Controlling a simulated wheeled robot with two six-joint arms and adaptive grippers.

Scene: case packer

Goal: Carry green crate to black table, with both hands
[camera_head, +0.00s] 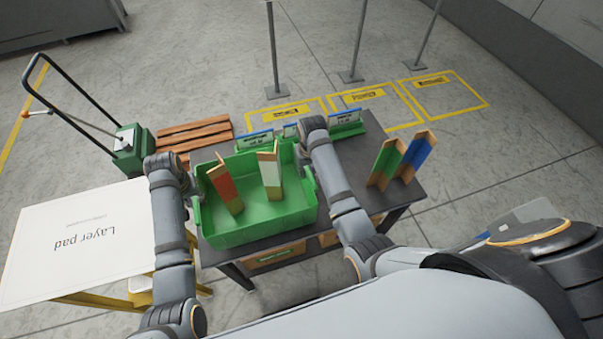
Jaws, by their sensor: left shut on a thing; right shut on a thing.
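The green crate (265,226) is at the left part of the black table (345,150), over its top. I cannot tell whether its base touches the table. My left gripper (196,192) is shut on the crate's left end. My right gripper (306,168) is shut on its right end. The fingertips are mostly hidden by my arms and the crate wall.
Green and blue angled pieces (398,160) stand on the table's right side. Green holders with labels (345,122) line its back edge. A layer pad sheet (75,240) lies at left. A green hand truck (130,143) and wooden pallet (195,134) are behind. Boxes sit under the table.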

